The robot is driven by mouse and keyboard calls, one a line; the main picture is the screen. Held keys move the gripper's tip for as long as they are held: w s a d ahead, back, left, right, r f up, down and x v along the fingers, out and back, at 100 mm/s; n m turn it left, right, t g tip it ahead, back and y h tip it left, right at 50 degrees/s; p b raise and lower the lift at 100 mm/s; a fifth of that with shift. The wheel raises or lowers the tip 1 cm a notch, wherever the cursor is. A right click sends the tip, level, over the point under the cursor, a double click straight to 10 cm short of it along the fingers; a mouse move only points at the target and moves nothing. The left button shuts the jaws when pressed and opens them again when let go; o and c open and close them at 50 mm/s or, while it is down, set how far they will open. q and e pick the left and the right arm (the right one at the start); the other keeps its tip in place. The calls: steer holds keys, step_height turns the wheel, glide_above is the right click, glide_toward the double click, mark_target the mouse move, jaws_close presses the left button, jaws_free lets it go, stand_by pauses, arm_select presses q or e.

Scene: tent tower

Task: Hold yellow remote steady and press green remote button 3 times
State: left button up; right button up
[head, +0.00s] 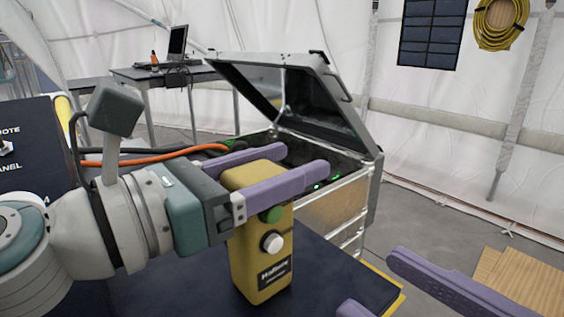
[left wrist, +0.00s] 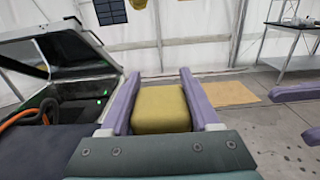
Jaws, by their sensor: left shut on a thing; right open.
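The yellow remote (head: 262,268) stands upright on a dark table top in the head view. Its front has a green button (head: 270,214), a white button (head: 272,243) below it and a dark label. My left gripper (head: 300,159) is shut on the remote's upper part, one purple finger on each side. In the left wrist view the remote (left wrist: 160,108) sits between the two fingers. The near finger passes just above the green button and leaves it visible. My right gripper (head: 370,283) is open and empty at the lower right, apart from the remote.
An open case (head: 335,215) with its lid raised stands behind the remote. An orange cable (head: 150,160) runs behind my left arm. A dark panel (head: 30,200) is at the left. The table's yellow-edged corner (head: 393,303) lies near my right gripper.

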arm_select(q)
jaws_close()
arm_select(e)
jaws_close()
stand_by(0.4)
stand_by(1.3)
